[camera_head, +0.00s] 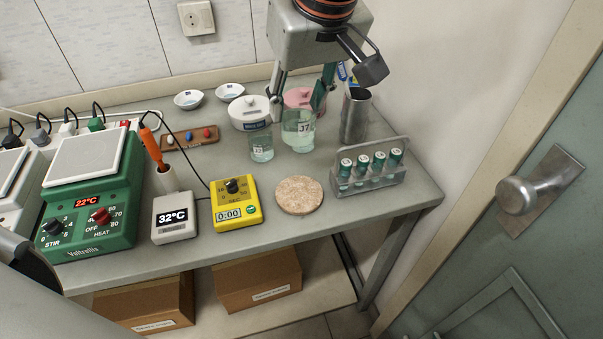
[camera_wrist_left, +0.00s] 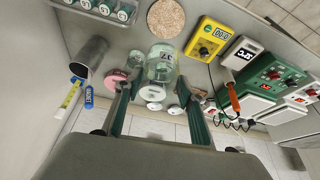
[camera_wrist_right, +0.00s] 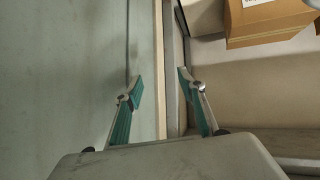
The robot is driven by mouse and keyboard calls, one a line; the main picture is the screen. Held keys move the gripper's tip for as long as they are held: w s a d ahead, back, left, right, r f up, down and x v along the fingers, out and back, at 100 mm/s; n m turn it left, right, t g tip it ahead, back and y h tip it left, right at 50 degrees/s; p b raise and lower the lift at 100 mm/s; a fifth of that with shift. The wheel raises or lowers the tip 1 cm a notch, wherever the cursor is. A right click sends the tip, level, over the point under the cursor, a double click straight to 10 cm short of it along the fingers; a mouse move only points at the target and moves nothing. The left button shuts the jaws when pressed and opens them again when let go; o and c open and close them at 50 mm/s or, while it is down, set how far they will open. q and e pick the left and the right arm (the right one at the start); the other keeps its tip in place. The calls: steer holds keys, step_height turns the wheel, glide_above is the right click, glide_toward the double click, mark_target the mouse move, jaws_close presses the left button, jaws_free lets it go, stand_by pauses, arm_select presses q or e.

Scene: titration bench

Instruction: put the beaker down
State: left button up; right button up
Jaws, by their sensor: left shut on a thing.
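The larger glass beaker (camera_head: 297,138) holds pale blue-green liquid and has a label that seems to read J7. My left gripper (camera_head: 298,108) comes down over it from above and is shut on it. In the left wrist view the beaker (camera_wrist_left: 161,64) sits between the fingers of the left gripper (camera_wrist_left: 160,88). It looks upright; I cannot tell whether its base touches the bench. A smaller beaker (camera_head: 261,149) stands just left of it. My right gripper (camera_wrist_right: 160,84) is open and empty in the right wrist view, away from the bench.
A round cork mat (camera_head: 299,195) lies clear in front. A vial rack (camera_head: 372,181) and a metal cylinder (camera_head: 355,118) are to the right. A yellow timer (camera_head: 235,205) is front left.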

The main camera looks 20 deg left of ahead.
arm_select(q)
steer(key=shift+f+b, duration=1.2)
steer(key=shift+f, duration=6.25)
steer(key=o, duration=1.2)
steer(key=shift+f, duration=0.1)
